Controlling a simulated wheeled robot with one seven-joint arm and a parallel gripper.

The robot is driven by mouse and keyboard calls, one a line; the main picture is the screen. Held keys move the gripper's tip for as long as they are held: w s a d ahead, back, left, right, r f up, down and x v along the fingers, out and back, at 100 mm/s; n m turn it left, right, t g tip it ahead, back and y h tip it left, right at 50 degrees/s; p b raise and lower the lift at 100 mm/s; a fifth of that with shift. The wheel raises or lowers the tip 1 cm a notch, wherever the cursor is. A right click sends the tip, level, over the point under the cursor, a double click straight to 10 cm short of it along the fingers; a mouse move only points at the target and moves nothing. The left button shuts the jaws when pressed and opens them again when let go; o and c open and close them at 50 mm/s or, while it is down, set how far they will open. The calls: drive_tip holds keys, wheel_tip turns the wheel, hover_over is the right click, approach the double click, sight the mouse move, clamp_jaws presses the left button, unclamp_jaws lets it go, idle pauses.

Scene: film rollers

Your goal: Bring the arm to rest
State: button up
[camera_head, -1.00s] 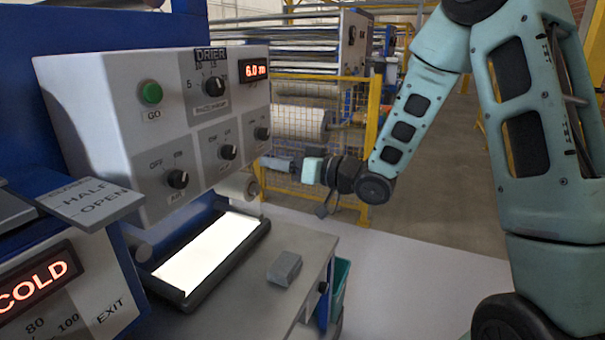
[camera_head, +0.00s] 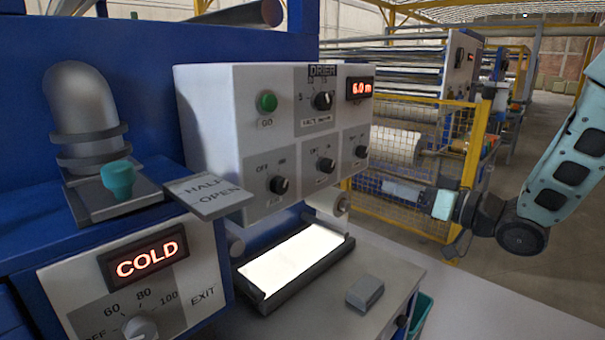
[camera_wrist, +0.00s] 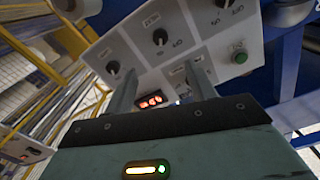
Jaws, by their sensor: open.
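My gripper (camera_head: 388,187) is at the right of the white drier control panel (camera_head: 225,160), in front of the yellow mesh fence, with my arm reaching in from the right edge. In the wrist view my gripper (camera_wrist: 160,85) shows two grey fingers spread apart with nothing between them. The panel's red display (camera_wrist: 152,101), upside down, shows behind the gap between the fingers. The panel carries a green GO button (camera_head: 267,102), several black knobs and a red display (camera_head: 360,88) reading 6.0 m. I see no contact between the fingers and the panel.
A lit white plate (camera_head: 295,262) in a dark frame lies below the panel. A small grey block (camera_head: 365,292) sits on the bench. A HALF/OPEN plate (camera_head: 207,195) juts out at left above a COLD display (camera_head: 148,256). The yellow fence (camera_head: 468,150) stands behind my gripper.

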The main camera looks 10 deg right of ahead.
drive_tip(key=s+a+f+n+g+h, duration=0.1)
drive_tip(key=s+a+f+g+h, duration=0.15)
drive_tip(key=a+f, duration=0.2)
drive_tip(key=s+a+f+g+h, duration=0.2)
drive_tip(key=a+f+g+h, duration=0.15)
drive_tip(key=a, duration=0.25)
drive_tip(key=s+a+n+g+h, duration=0.1)
drive_tip(key=s+a+g+h, duration=0.1)
drive_tip(key=s, duration=1)
drive_tip(key=s+a+f+n+g+h, duration=0.1)
drive_tip(key=s+a+g, duration=0.3)
drive_tip(key=s, duration=0.8)
drive_tip(key=n+g+h, duration=0.1)
drive_tip(key=g, duration=0.1)
drive_tip(key=shift+g, duration=0.3)
